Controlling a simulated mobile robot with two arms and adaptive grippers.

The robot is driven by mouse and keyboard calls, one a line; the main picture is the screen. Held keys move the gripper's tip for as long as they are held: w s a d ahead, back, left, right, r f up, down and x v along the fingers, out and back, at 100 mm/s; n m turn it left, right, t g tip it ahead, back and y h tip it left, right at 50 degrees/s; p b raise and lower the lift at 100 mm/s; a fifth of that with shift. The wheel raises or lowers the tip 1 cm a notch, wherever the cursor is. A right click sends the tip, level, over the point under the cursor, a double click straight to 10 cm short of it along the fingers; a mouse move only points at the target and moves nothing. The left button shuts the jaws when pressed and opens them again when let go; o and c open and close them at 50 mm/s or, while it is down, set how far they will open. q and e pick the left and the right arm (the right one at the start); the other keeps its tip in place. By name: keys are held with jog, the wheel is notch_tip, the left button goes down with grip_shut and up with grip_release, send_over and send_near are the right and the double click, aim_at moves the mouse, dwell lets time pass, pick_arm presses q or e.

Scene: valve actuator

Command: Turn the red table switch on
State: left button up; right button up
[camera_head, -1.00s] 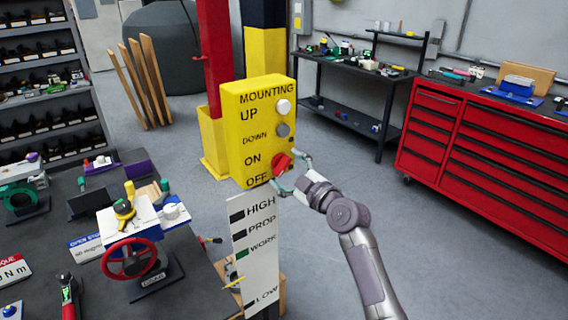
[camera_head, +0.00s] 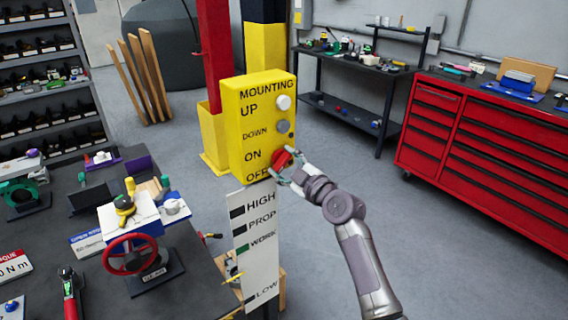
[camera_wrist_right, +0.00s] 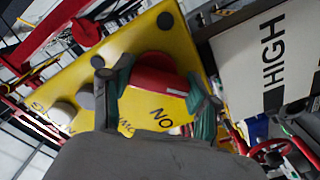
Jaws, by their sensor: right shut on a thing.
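The red switch (camera_head: 281,159) sits low on the front of the yellow box (camera_head: 243,112), beside the ON and OFF labels. My right gripper (camera_head: 286,168) is at the switch with its fingers around it. In the right wrist view the red switch (camera_wrist_right: 154,78) lies between the two green-padded fingers of my right gripper (camera_wrist_right: 160,92), which are shut on it. The switch's exact angle is partly hidden by the fingers. My left gripper is not in view.
A white and a grey round button (camera_head: 283,102) are above the switch. A white HIGH–LOW sign (camera_head: 257,245) stands just below the box. A cluttered workbench with a red handwheel (camera_head: 130,254) is at left. Open floor lies right, before the red cabinet (camera_head: 480,135).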

jog(key=shift+f+m, duration=0.1)
jog(key=shift+m, duration=0.2)
jog(key=m+b, duration=0.1)
jog(key=m, duration=0.1)
jog(key=shift+m, duration=0.4)
jog(key=m, duration=0.4)
jog(key=shift+a, duration=0.1)
jog(key=m, duration=0.5)
jog(key=shift+r+p, duration=0.25)
jog(key=shift+p, duration=0.15)
jog(key=m+p, duration=0.1)
jog(key=m, duration=0.3)
jog(key=shift+r+m, duration=0.1)
jog(key=shift+m, duration=0.3)
jog(key=o, duration=1.2)
jog(key=shift+c, duration=0.2)
